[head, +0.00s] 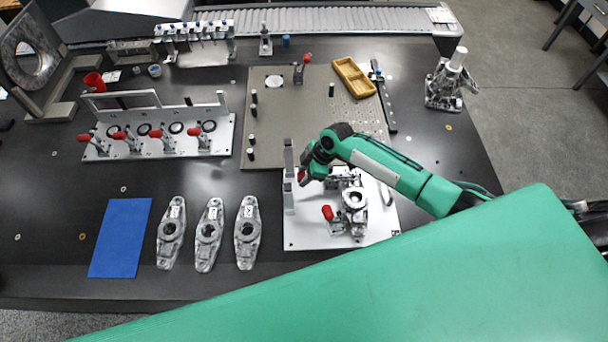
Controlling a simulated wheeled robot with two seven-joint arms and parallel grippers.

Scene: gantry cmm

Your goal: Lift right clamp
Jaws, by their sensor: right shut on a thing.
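A white fixture plate (300,238) lies near the front of the table, right of the middle. A grey metal part with a round bore (355,199) sits on it. One clamp with a red handle (327,212) stands at the front of the plate. My right gripper (303,177) reaches over the back left of the plate. It is shut on a second red clamp handle (302,175), which is mostly covered by the gripper. The mechanism under that handle is hard to see. My left gripper is not in view.
Several grey castings (209,235) lie left of the plate, beside a blue mat (119,238). A fixture with several red clamps (160,140) stands at the back left. A grey hole plate (290,120) and a yellow tray (353,78) lie behind my gripper.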

